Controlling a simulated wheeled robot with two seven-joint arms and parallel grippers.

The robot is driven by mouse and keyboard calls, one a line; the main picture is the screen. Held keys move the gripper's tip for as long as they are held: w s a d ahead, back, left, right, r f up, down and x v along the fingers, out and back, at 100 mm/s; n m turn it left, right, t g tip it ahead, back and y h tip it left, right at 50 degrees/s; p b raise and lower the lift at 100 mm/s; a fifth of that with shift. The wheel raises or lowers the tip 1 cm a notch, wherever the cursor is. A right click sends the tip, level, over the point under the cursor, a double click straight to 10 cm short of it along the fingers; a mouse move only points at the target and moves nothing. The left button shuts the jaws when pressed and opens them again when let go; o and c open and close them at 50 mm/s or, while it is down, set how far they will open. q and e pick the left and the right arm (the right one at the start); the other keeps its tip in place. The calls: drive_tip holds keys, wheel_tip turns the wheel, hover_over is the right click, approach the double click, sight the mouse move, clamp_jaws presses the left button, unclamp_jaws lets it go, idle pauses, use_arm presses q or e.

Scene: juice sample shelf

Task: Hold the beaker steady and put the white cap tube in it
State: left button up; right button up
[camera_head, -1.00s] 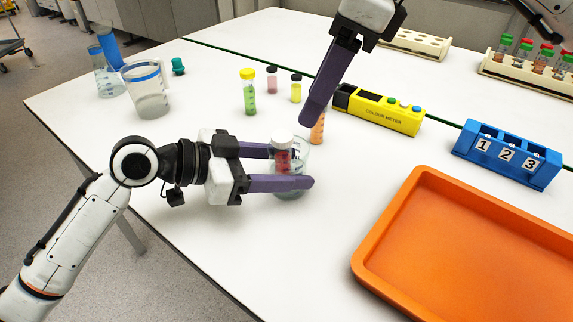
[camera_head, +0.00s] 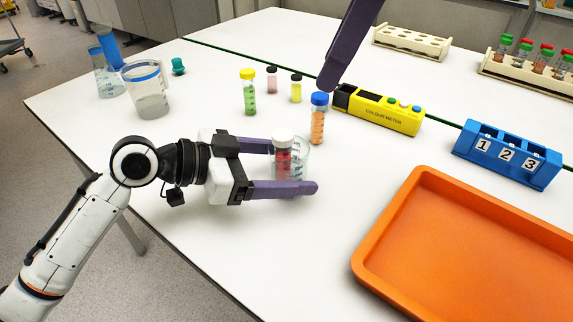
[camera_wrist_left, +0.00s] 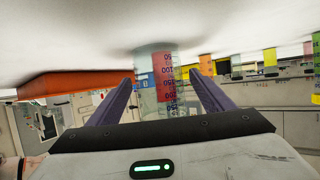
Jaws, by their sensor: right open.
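The white cap tube (camera_head: 283,160), with red contents, stands inside the small clear beaker (camera_head: 301,163), its white cap at the top. Its red contents also show through the marked beaker in the left wrist view (camera_wrist_left: 164,86). My left gripper (camera_head: 297,167) is open, with one finger on each side of the beaker; the wrist view shows small gaps beside the glass. My right gripper (camera_head: 328,82) is open and empty, above and behind the blue-capped tube; only one purple finger shows clearly.
The blue-capped orange tube (camera_head: 318,122) stands close behind the beaker, near the yellow colour meter (camera_head: 380,109). An orange tray (camera_head: 366,262) lies at front right. Yellow-capped green tube (camera_head: 249,95) and a large beaker (camera_head: 151,100) stand further left.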

use_arm(q)
drive_tip(key=shift+a, duration=0.1)
drive_tip(key=v, duration=1.1)
drive_tip(key=shift+r, duration=0.1)
drive_tip(key=shift+s+a+r, duration=0.15)
drive_tip(key=shift+a, duration=0.15)
